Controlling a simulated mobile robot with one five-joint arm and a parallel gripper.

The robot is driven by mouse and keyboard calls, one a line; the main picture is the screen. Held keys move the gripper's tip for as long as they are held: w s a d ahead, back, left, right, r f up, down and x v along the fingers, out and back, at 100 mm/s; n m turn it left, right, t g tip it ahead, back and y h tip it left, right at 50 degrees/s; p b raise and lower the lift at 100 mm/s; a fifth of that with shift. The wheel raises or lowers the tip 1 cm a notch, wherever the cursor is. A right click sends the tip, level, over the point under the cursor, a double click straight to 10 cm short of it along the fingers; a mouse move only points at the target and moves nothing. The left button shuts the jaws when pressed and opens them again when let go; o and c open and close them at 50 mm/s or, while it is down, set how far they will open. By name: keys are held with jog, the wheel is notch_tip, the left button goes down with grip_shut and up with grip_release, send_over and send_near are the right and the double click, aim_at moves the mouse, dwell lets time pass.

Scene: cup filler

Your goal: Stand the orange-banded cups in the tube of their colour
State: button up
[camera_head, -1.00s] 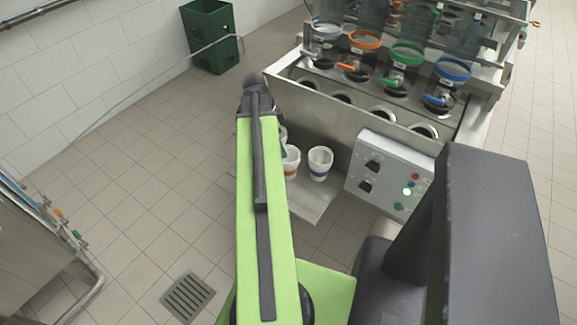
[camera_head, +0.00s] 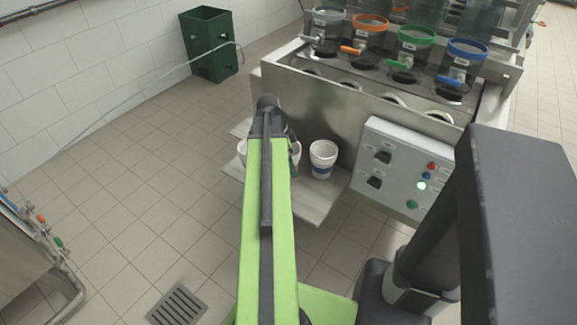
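My gripper (camera_head: 270,118) is at the far end of my green arm, above the steel shelf (camera_head: 315,208) on the front of the machine. Its fingers are hidden behind the arm, so I cannot see whether it holds anything. A white cup (camera_head: 297,152) shows partly at the arm's right edge, its band hidden. Another white cup (camera_head: 242,148) shows partly at the arm's left edge. A blue-banded cup (camera_head: 323,158) stands upright on the shelf to the right. The orange-rimmed tube (camera_head: 370,27) with an orange lever (camera_head: 352,49) is at the top of the machine.
Grey, green (camera_head: 416,38) and blue-rimmed (camera_head: 467,50) tubes share the row, above a line of round holes. A control box (camera_head: 408,165) is right of the shelf. A green crate (camera_head: 211,45) stands by the wall. Tiled floor left of the shelf is clear.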

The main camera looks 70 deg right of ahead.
aim_at(294, 147)
jog(key=shift+f, duration=0.25)
jog(key=c, duration=1.3)
notch_tip(294, 147, up, 10)
jog(key=p, duration=1)
jog(key=shift+r+p, duration=0.15)
jog(key=shift+p, duration=0.2)
jog(key=shift+c, duration=0.2)
jog(key=d+r+n+p, duration=0.1)
jog(key=d+r+p, duration=0.4)
jog(key=r+p, duration=1)
jog(key=s+d+r+n+p, duration=0.1)
jog(key=d+r+p, duration=0.5)
jog(key=r+p, duration=0.9)
jog(key=d+r+n+h+p, duration=0.1)
jog(key=d+r+p, duration=0.5)
jog(key=r+p, duration=0.8)
jog(key=shift+s+r+n+t+p, duration=0.35)
jog(key=shift+r+n+t+p, duration=0.1)
jog(key=shift+n, duration=0.35)
